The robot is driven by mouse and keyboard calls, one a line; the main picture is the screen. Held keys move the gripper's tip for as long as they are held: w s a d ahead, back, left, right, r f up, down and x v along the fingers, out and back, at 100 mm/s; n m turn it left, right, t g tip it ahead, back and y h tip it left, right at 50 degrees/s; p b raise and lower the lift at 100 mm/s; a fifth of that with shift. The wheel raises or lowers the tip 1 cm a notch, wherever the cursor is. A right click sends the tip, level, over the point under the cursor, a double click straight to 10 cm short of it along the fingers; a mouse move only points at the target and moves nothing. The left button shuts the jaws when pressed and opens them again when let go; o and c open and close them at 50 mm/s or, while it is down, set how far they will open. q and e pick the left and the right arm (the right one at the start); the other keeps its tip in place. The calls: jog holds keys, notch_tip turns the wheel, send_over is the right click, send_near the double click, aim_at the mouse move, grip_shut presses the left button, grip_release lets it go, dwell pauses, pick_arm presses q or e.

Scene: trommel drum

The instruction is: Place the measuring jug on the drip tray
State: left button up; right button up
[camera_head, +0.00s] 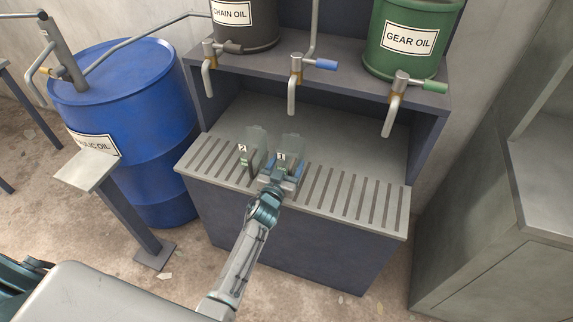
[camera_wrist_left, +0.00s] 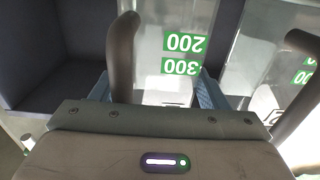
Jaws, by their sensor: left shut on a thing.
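Two clear measuring jugs show at the slotted drip tray (camera_head: 345,197) of the oil stand. My left gripper (camera_head: 281,177) is shut on the right-hand jug (camera_head: 290,143), which is upright over the tray's slots. I cannot tell if its base touches the tray. In the left wrist view this jug (camera_wrist_left: 178,70) has green 200 and 300 marks and a dark handle, with the gripper (camera_wrist_left: 155,100) close below. The other jug (camera_head: 256,140), with a dark handle, stands just left of it on the tray; it also shows in the left wrist view (camera_wrist_left: 262,55). My right gripper is not in view.
Several taps hang above the tray, the middle one (camera_head: 296,85) with a blue lever. A chain oil drum and a green gear oil drum (camera_head: 408,35) stand on the shelf. A blue barrel (camera_head: 135,95) is at left. The tray's right part is clear.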

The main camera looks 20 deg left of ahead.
aim_at(286, 166)
pick_arm(q)
jog(key=shift+f, duration=0.1)
jog(key=o, duration=1.1)
jog(key=shift+w+f, duration=0.1)
jog(key=shift+c, duration=0.2)
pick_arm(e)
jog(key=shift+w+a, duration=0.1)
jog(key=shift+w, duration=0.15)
pick_arm(q)
jog(key=shift+r, duration=0.2)
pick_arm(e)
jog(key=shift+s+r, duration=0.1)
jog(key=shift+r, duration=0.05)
pick_arm(q)
jog(key=s+p, duration=0.1)
jog(key=s, duration=0.2)
jog(key=shift+s+f, duration=0.1)
jog(key=s, duration=0.9)
jog(key=shift+a, duration=0.2)
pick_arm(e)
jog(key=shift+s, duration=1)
